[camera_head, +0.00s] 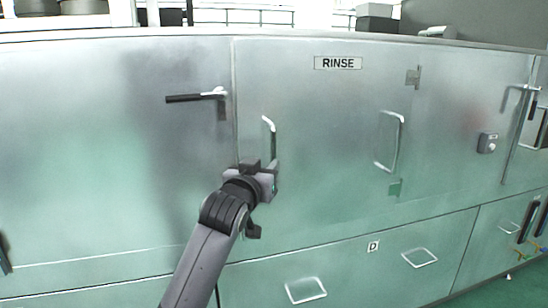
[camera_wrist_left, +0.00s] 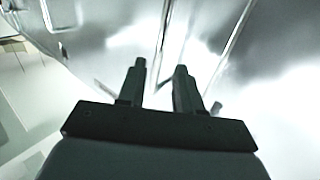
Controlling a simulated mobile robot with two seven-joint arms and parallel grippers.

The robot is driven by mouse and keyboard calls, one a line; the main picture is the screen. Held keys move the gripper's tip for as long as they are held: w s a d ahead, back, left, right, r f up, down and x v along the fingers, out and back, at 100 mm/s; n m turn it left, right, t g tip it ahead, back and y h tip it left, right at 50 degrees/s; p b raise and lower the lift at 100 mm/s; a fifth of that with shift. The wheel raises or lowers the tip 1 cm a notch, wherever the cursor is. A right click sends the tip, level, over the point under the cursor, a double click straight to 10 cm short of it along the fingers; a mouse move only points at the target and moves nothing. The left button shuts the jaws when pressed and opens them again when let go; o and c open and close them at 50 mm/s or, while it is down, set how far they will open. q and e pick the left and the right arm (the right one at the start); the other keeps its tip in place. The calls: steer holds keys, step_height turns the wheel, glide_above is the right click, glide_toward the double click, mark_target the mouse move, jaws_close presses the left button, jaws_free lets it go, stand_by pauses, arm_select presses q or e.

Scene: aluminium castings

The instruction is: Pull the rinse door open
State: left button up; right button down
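The rinse door (camera_head: 330,110) is a shiny metal panel labelled RINSE in the head view, and it looks closed and flush with the front. A slim vertical bar handle (camera_head: 268,128) stands near its left edge. A larger bar handle (camera_head: 399,135) is farther right. My left gripper (camera_head: 268,172) is at the lower end of the slim handle and hides that end. In the left wrist view my left gripper (camera_wrist_left: 160,80) has its two fingers apart, with a thin bright line beyond the gap. I cannot tell whether they touch the handle. My right gripper is out of view.
A black lever handle (camera_head: 195,97) sits on the panel to the left. Drawers with handles (camera_head: 305,290) lie below, one marked D (camera_head: 373,246). A small grey latch box (camera_head: 487,143) is on the right. Boxes (camera_head: 375,14) stand on top at the back.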

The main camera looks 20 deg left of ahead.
mark_target(272, 159)
arm_select(q)
steer(key=shift+w, duration=3.3)
jaws_close()
